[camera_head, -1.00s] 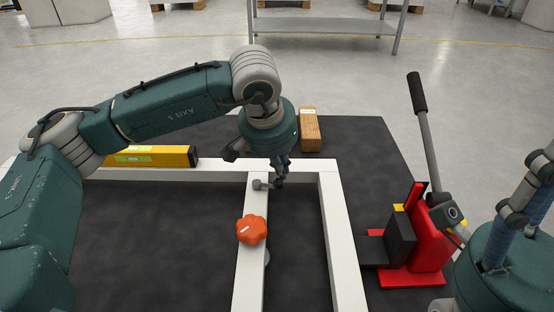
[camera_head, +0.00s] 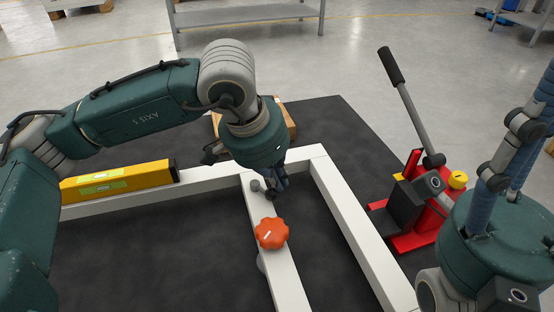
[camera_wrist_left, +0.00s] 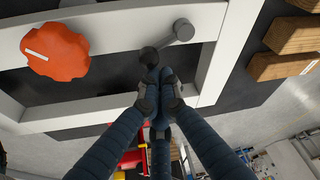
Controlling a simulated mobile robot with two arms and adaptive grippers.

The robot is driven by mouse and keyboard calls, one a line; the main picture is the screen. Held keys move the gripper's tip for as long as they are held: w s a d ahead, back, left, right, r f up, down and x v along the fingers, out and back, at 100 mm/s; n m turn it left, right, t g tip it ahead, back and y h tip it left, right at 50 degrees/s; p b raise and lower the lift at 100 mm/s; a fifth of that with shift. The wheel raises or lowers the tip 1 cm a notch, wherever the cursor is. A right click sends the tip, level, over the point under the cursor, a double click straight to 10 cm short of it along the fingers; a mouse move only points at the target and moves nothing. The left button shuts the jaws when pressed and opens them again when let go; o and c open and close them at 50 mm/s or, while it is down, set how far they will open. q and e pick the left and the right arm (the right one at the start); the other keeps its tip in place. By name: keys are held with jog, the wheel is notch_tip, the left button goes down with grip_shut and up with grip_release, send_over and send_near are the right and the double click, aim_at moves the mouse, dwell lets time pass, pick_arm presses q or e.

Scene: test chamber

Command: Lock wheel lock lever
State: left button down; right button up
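The lock lever (camera_head: 257,186) is a small grey bar on the white frame's middle beam, behind the orange handwheel (camera_head: 271,233). In the left wrist view the lever (camera_wrist_left: 183,30) ends in a dark round knob (camera_wrist_left: 149,57). My left gripper (camera_head: 274,192) is low over the beam at the lever. In the left wrist view its fingertips (camera_wrist_left: 159,77) are drawn together right beside the knob; I cannot tell if they touch it, and nothing is seen held between them. My right gripper (camera_head: 518,140) is at the right edge, fingers pointing up, tips partly out of view.
The white frame (camera_head: 355,225) lies on a dark mat. A yellow spirit level (camera_head: 118,180) lies along the frame at the left. A wooden block (camera_head: 288,120) is behind my left gripper. A red hand pump (camera_head: 412,240) with a long upright handle stands at right.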

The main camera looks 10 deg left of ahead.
pick_arm(q)
jog(key=shift+s+a, duration=0.1)
jog(key=shift+s, duration=0.3)
jog(key=shift+s+a+b, duration=0.1)
jog(key=shift+s+b, duration=0.05)
jog(key=shift+b, duration=0.2)
dwell(0.5)
jog(key=v, duration=1.2)
